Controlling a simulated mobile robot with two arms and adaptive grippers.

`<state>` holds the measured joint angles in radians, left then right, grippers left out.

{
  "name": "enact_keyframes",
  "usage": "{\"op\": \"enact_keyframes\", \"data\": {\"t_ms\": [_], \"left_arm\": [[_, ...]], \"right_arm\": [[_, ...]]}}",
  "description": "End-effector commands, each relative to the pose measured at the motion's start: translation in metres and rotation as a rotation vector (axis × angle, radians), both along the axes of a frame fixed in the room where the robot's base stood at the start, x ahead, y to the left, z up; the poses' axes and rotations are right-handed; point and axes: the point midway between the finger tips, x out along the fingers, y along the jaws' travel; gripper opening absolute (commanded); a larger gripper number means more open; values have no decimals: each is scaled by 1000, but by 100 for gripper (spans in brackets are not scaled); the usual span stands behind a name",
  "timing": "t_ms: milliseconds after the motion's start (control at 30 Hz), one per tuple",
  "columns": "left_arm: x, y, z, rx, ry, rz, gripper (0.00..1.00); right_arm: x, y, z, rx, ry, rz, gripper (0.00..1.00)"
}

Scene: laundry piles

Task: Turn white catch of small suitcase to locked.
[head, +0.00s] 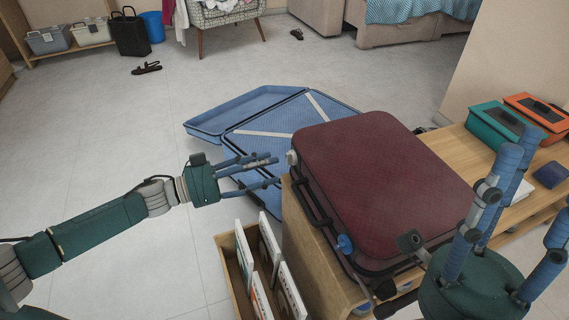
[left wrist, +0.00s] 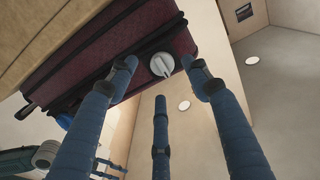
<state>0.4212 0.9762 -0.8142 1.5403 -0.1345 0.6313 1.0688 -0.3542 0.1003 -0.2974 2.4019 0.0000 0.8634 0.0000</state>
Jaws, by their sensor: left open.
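The small suitcase (head: 385,185) is maroon and lies flat on a wooden stand. Its white catch (head: 291,157) is a round knob on the side near its far left corner; a blue catch (head: 344,243) is nearer to me on that side. My left gripper (head: 262,170) is open and empty, its fingers pointing at the white catch from the left. In the left wrist view the white catch (left wrist: 162,65) shows a raised bar and lies between the fingertips, apparently untouched. My right gripper (head: 525,200) has spread, empty fingers pointing up beside the suitcase's near right side.
A large open blue suitcase (head: 235,115) lies on the floor behind. A wooden crate (head: 232,268) with several white-covered items stands below my left gripper. A wooden bench (head: 455,150) at right holds a teal box (head: 505,127) and an orange box (head: 540,110). The left floor is clear.

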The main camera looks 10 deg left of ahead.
Motion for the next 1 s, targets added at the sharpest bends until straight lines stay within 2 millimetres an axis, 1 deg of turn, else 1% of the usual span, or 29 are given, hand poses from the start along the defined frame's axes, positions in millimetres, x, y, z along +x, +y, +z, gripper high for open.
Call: {"op": "enact_keyframes", "data": {"t_ms": [33, 100, 300, 467, 667, 700, 733, 867, 900, 1000], "left_arm": [[6, -10, -1, -4, -4, -1, 49], [13, -20, -1, -1, -3, -1, 49], [26, -39, -1, -1, -2, 0, 49], [30, -43, 0, 0, 0, 2, 49], [30, -43, 0, 1, 1, 2, 49], [30, -43, 0, 1, 1, 2, 47], [30, -43, 0, 0, 0, 2, 41], [30, -43, 0, 1, 1, 2, 15], [30, -43, -1, 1, 1, 3, 7], [30, -43, -1, 2, 2, 4, 6]], "right_arm": [[-3, -1, -4, 5, -13, 1, 40], [-8, -2, -6, 12, -34, 2, 40], [-9, -2, -11, 12, -39, 3, 40], [-9, -2, -11, 12, -38, 3, 40], [-9, -2, -11, 12, -37, 3, 40], [-9, -2, -11, 12, -37, 3, 40], [-9, -2, -11, 12, -37, 3, 40], [-9, -2, -11, 12, -37, 3, 40], [-9, -2, -11, 12, -37, 3, 40], [-9, -2, -11, 12, -37, 3, 40]]}}
